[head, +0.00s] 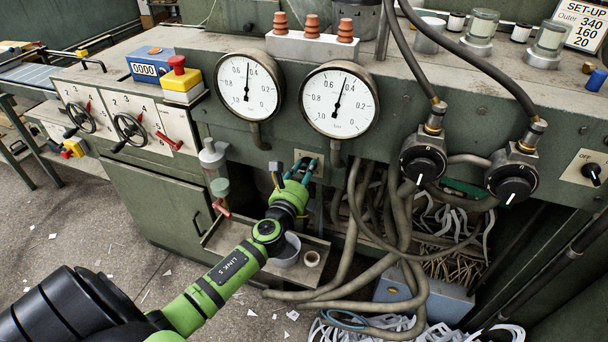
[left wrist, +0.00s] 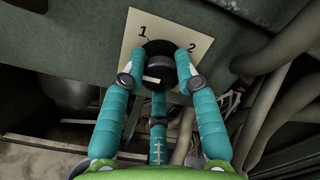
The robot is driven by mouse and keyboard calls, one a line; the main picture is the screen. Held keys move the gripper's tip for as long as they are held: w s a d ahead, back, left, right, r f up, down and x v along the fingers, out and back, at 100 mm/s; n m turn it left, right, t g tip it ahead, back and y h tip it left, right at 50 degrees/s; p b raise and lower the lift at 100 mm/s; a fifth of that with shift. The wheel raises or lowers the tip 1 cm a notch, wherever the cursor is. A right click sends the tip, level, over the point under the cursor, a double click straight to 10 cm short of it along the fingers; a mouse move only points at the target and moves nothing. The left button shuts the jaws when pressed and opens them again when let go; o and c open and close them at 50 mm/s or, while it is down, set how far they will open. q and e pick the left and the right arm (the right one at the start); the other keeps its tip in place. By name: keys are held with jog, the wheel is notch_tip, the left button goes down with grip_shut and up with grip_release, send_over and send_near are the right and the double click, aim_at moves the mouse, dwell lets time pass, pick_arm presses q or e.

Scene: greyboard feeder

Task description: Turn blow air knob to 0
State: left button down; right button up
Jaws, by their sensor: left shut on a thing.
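My left gripper (head: 301,172) reaches up to a small pale plate on the front of the green machine. In the left wrist view the plate (left wrist: 183,24) carries the numbers 1 and 2, and a round black knob (left wrist: 158,52) sits on it. The teal fingers of my gripper (left wrist: 158,82) are shut on the knob from both sides, with a third finger below. A short white mark shows on the knob's near face; where it points is hard to tell. The rest of the plate's scale is hidden. My right gripper is in neither view.
Two pressure gauges (head: 247,86) (head: 339,100) sit above. Two black dials (head: 422,163) (head: 511,183) with hoses are at the right, beside an OFF switch (head: 592,172). Thick hoses (head: 352,225) hang right of my gripper. A tray (head: 222,240) with a cup lies below.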

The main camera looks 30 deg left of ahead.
pick_arm(q)
jog(key=shift+d+f+n+b, duration=0.1)
jog(key=shift+n+b, duration=0.05)
jog(key=shift+n, duration=1.25)
jog(key=shift+d+f+n+b, duration=0.1)
jog(key=shift+f+n+b, duration=0.05)
jog(key=shift+n, duration=1.25)
jog(key=shift+d+f+n+b, duration=0.1)
jog(key=shift+n+b, duration=0.05)
jog(key=shift+n, duration=1.25)
jog(key=shift+r, duration=0.1)
jog(key=c, duration=0.9)
grip_release()
jog(key=shift+r, duration=0.15)
